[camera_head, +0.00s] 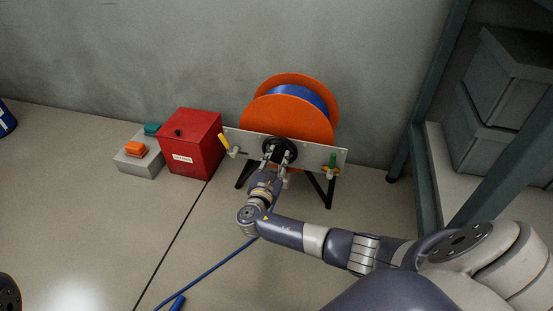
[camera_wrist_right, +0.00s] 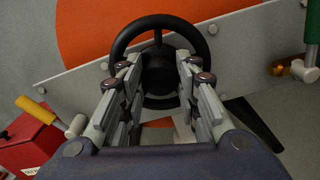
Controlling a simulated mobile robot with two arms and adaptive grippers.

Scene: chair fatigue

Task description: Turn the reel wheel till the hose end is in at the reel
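The orange reel (camera_head: 287,118) with blue hose wound on it (camera_head: 305,93) stands on black legs against the wall. A black reel wheel (camera_head: 280,151) sits in front of its metal plate; it also shows in the right wrist view (camera_wrist_right: 205,48). My right gripper (camera_head: 278,166) is at the wheel. In the right wrist view its fingers (camera_wrist_right: 158,74) are spread on either side of the black hub, over the lower rim; contact is unclear. Blue hose (camera_head: 210,270) runs along the floor to the lower left. A thicker blue piece (camera_head: 178,303) lies near the bottom edge. My left gripper is not visible.
The plate (camera_head: 254,143) carries a yellow-handled lever (camera_head: 224,141) on the left and a green-handled valve (camera_head: 332,161) on the right. A red box (camera_head: 192,142) and a grey block with orange and teal buttons (camera_head: 140,163) stand left. A shelf frame (camera_head: 425,180) stands right.

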